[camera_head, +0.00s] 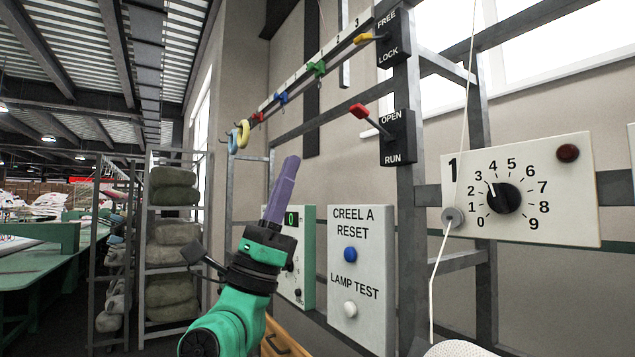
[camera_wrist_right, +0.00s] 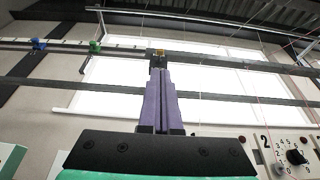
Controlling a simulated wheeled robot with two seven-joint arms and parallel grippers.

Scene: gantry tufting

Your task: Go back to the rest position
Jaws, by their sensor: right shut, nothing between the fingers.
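My right gripper (camera_head: 290,165) shows in the head view on a green and black arm that comes up from below. Its purple fingers point upward and are shut, with nothing between them. It stands in front of the white CREEL A RESET panel (camera_head: 361,225), to its left and apart from it. In the right wrist view the shut fingers (camera_wrist_right: 161,75) point up toward the rail and the bright window. My left gripper is not in either view.
A FREE/LOCK lever box (camera_head: 390,36) and an OPEN/RUN lever box (camera_head: 397,140) are mounted on a grey post. A numbered dial panel (camera_head: 560,185) is on the right. A rail (camera_head: 300,75) carries several coloured hooks. Shelves with wrapped bundles (camera_head: 172,230) stand at left.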

